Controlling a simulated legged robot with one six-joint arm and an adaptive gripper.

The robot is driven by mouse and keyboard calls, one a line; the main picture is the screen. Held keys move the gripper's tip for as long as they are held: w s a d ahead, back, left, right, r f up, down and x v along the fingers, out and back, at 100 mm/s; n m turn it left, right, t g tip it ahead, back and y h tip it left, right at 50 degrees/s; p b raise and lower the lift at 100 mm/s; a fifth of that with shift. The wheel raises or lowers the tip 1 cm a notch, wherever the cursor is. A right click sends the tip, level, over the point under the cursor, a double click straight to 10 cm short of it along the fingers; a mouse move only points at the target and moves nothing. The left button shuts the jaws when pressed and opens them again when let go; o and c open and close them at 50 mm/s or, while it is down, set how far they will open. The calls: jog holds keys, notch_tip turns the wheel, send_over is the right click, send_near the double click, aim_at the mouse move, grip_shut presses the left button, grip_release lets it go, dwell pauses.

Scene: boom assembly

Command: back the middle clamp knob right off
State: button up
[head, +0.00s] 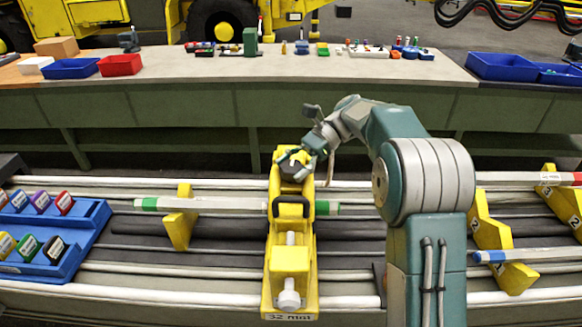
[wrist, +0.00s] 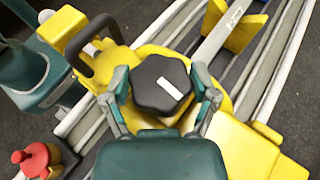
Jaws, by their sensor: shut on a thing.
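The middle clamp is a yellow block (head: 275,240) standing across the rails, with a black handle on top. Its dark, lobed knob (head: 291,170) is at the far end. In the wrist view the knob (wrist: 150,97) has a white mark on its top face. My gripper (head: 303,165) is at the knob from above, with one finger on each side of it. In the wrist view the fingers of my gripper (wrist: 163,90) are closed around the knob's sides. The knob's underside and stem are hidden.
A pole with green bands (head: 230,203) runs into the clamp and rests on a yellow support (head: 180,222). A blue rack (head: 85,235) with coloured blocks is at left. More numbered yellow supports (head: 485,222) are at right. A bench (head: 170,70) with trays stands behind.

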jog(key=o, duration=1)
jog(key=shift+w, duration=0.15)
